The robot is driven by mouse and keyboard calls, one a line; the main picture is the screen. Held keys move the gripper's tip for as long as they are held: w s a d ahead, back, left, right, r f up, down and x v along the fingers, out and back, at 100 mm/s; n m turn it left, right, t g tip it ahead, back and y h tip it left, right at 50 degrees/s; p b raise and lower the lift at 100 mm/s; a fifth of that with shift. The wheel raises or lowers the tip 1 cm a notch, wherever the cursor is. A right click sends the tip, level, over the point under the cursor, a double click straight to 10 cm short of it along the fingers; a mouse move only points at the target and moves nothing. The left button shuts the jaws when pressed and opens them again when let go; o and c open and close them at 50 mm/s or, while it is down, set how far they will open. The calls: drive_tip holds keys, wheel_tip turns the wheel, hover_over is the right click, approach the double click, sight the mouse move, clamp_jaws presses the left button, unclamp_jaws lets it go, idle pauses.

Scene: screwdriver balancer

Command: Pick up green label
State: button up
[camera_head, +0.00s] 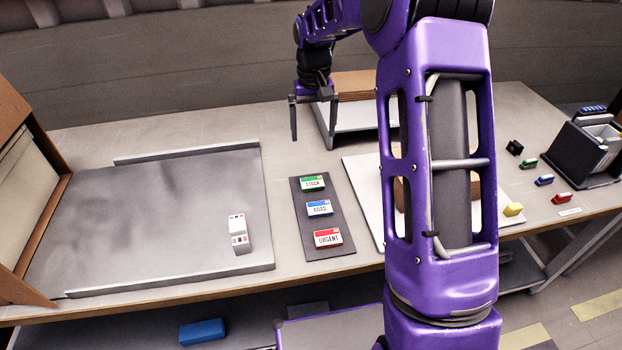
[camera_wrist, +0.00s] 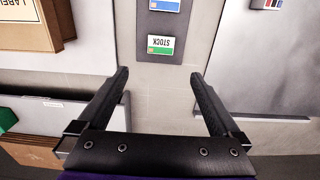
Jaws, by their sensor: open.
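The green label (camera_head: 312,184) is a small block with a green band and the word STOCK. It lies at the far end of a dark mat (camera_head: 342,246) on the table. It also shows in the wrist view (camera_wrist: 161,46), upside down, ahead of the fingers and between their lines. A blue ROAD label (camera_head: 319,208) and a red URGENT label (camera_head: 328,238) lie nearer on the same mat. My gripper (camera_head: 308,130) is open and empty, above the back of the table. In the wrist view my gripper (camera_wrist: 160,88) has its two fingers wide apart, with bare table between them.
A grey metal plate (camera_head: 150,220) with raised edges lies left of the mat, bearing a small white block (camera_head: 238,234). A white board (camera_head: 368,200) lies to the right. A stand with brown boxes (camera_head: 354,84) is beside my gripper. Small coloured blocks lie far right.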

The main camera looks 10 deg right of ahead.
sight(312, 182)
wheel_tip(312, 182, down, 16)
drive_tip(key=shift+a+f+b, duration=0.1)
drive_tip(key=shift+f+b, duration=0.05)
drive_tip(key=shift+b, duration=0.85)
drive_tip(key=c, duration=1.5)
